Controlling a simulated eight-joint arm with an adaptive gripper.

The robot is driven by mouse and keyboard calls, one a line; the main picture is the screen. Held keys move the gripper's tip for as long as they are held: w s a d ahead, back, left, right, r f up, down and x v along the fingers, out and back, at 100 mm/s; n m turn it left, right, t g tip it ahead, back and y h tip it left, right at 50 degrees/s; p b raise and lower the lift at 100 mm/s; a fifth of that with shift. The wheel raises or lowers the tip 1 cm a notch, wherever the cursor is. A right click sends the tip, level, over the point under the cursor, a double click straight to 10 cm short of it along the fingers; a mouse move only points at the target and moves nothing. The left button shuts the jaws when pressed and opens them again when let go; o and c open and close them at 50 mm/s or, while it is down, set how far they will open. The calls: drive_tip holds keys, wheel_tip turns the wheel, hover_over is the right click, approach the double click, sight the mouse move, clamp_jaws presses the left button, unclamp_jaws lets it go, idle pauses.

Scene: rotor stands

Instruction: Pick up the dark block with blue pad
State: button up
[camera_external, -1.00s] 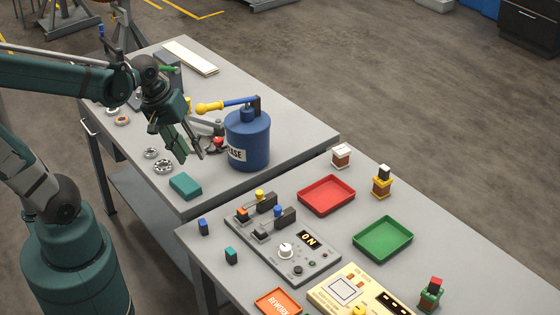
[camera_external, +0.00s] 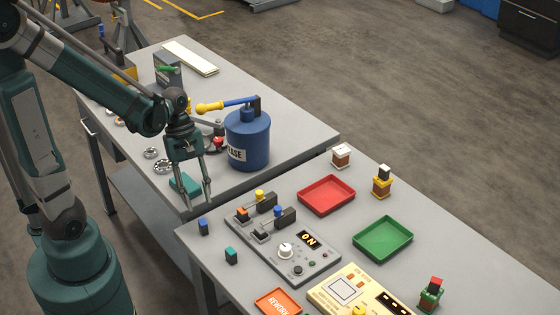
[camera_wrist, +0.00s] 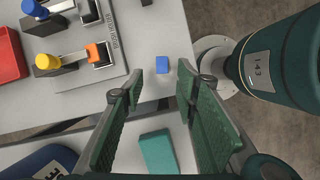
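The dark block with the blue pad (camera_external: 203,226) stands on the near table, by its left edge, left of the grey control panel. In the wrist view its blue top (camera_wrist: 162,65) shows between and beyond my fingertips, with the table around it. My gripper (camera_external: 197,203) is open and empty, pointing down above the gap between the two tables, a little above and left of the block. In the wrist view both fingers of my gripper (camera_wrist: 157,82) stand apart with nothing between them.
A dark block with a teal pad (camera_external: 231,256) stands nearby. The control panel (camera_external: 283,247) with levers is to the right. A teal box (camera_external: 181,184) lies on the far table beside my gripper, and a blue grease can (camera_external: 248,139) stands behind. Red (camera_external: 326,195) and green (camera_external: 383,239) trays lie farther right.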

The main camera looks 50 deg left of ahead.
sight(205, 219)
drive_tip(key=shift+s+d+f+n, duration=0.15)
drive_tip(key=shift+f+n, duration=0.15)
drive_tip(key=shift+f, duration=0.25)
drive_tip(key=shift+b+x, duration=0.4)
drive_tip(key=shift+x, duration=0.9)
drive_tip(key=shift+b+x, duration=0.75)
drive_tip(key=shift+x, duration=1.8)
drive_tip(key=shift+s, duration=0.1)
drive_tip(key=c, duration=0.9)
